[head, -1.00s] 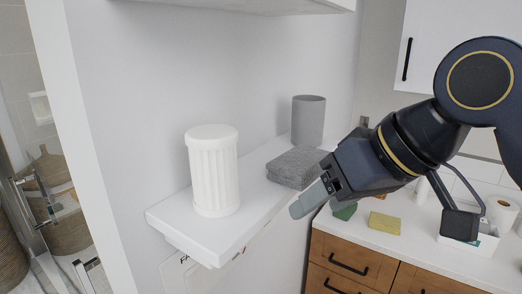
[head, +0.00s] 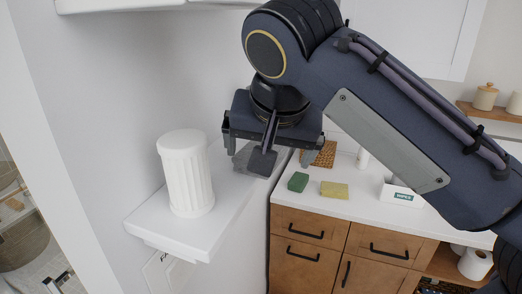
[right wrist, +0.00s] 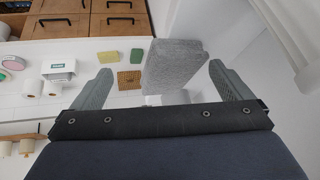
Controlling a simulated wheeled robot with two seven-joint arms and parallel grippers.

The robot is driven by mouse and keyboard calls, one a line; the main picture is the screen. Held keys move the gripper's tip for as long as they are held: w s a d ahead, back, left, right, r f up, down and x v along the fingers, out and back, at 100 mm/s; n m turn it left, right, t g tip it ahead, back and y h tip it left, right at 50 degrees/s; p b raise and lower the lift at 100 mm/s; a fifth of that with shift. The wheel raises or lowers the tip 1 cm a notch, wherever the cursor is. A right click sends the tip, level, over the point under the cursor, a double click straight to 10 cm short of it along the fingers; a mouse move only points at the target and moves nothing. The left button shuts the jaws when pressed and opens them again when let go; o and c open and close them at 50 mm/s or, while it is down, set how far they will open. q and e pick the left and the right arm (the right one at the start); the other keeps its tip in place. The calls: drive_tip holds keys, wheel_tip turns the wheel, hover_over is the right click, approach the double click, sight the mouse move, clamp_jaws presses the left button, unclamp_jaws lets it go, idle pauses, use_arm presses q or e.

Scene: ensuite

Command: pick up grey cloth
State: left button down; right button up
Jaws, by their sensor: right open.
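The grey cloth (head: 243,158) lies folded on the white wall shelf (head: 170,232), largely hidden behind my right gripper in the head view. My right gripper (head: 268,152) is open and empty, pointing down over the far part of the shelf. In the right wrist view the cloth (right wrist: 174,64) shows between the two spread fingers of the gripper (right wrist: 160,72), nearer the right finger. I see no contact between fingers and cloth. My left gripper is not in view.
A white fluted canister (head: 186,172) stands on the near part of the shelf. The wall rises along the shelf's left side. Right of it, a counter (head: 310,188) holds a green sponge (head: 298,181), a yellow sponge (head: 334,189) and a white box (head: 402,193).

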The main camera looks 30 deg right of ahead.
drive_tip(key=shift+w+d, duration=0.25)
drive_tip(key=shift+w, duration=0.3)
drive_tip(key=w, duration=0.1)
drive_tip(key=w+d+p, duration=0.1)
drive_tip(key=shift+w, duration=0.35)
drive_tip(key=x, duration=0.2)
drive_tip(key=shift+w+d+f, duration=0.1)
drive_tip(key=shift+w+f, duration=0.05)
drive_tip(key=shift+f, duration=0.05)
drive_tip(key=shift+w+f, duration=0.1)
drive_tip(key=shift+f, duration=0.15)
drive_tip(key=c, duration=1)
